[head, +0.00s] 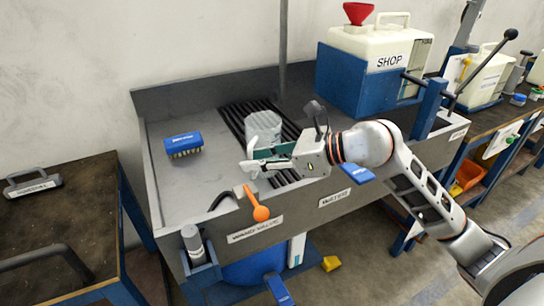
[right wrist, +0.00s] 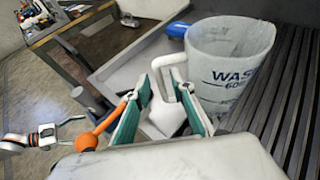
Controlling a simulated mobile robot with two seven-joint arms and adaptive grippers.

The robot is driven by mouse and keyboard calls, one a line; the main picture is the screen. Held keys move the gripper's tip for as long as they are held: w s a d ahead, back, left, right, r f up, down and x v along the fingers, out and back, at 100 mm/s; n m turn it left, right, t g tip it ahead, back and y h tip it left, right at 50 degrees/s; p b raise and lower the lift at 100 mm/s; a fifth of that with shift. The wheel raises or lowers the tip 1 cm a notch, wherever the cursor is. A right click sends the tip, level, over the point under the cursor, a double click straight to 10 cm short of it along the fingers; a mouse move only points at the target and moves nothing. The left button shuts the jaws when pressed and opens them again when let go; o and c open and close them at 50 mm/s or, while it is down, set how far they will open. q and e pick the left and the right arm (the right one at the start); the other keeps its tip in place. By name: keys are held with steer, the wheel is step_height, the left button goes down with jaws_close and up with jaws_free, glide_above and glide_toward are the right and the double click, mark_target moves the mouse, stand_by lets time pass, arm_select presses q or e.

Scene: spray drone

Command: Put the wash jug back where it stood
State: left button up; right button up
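The wash jug (head: 263,127) is a translucent grey-white beaker with "WASH" lettering, seen in the right wrist view (right wrist: 230,62). It is upright at the black slatted rack; its base is partly hidden. My right gripper (head: 250,161) is at the jug's near side. In the right wrist view its green-padded fingers (right wrist: 163,82) stand apart, with the jug's white handle (right wrist: 172,66) between them. I see no clear grip on the handle. My left gripper (right wrist: 76,133) shows at the left of the right wrist view, empty with its fingers apart.
The slatted rack (head: 238,122) lies in a grey tray (head: 175,190) with raised walls. A blue brush (head: 184,143) lies left of the jug. An orange lever (head: 256,205) stands at the tray's front.

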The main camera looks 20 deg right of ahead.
arm_select(q)
steer(key=shift+w+r, duration=0.1)
steer(key=shift+w, duration=0.25)
arm_select(e)
steer(key=v, duration=1.2)
arm_select(q)
steer(key=shift+s, duration=0.15)
arm_select(e)
steer(key=shift+r, duration=0.1)
